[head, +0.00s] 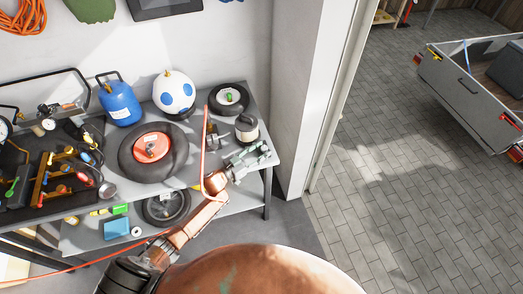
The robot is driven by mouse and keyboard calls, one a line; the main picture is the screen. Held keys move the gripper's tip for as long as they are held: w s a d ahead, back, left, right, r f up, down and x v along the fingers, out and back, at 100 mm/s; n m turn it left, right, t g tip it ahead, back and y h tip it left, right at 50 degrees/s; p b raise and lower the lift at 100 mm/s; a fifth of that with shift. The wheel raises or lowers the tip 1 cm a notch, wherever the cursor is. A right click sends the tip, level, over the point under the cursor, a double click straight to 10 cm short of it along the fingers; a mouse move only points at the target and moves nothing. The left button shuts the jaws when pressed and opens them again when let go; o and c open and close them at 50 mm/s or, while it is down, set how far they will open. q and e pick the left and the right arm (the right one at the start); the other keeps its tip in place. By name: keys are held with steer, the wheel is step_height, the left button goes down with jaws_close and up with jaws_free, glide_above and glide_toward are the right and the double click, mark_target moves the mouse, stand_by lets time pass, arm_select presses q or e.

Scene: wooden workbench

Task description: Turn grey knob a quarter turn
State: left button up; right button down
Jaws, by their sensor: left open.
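No grey knob can be made out for certain. A small dark grey fitting (213,137) stands on the workbench by the red hose, too small to read in detail. A pale canister with a black top (246,130) stands at the right end of the bench. My left gripper (264,152) reaches over the bench's right front edge, just in front of this canister. Its fingers are apart and nothing shows between them. Whether it touches the canister cannot be told. My right gripper is not in view.
A red hose (204,150) passes by my left arm.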

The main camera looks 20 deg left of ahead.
arm_select(q)
steer(key=v, duration=1.2)
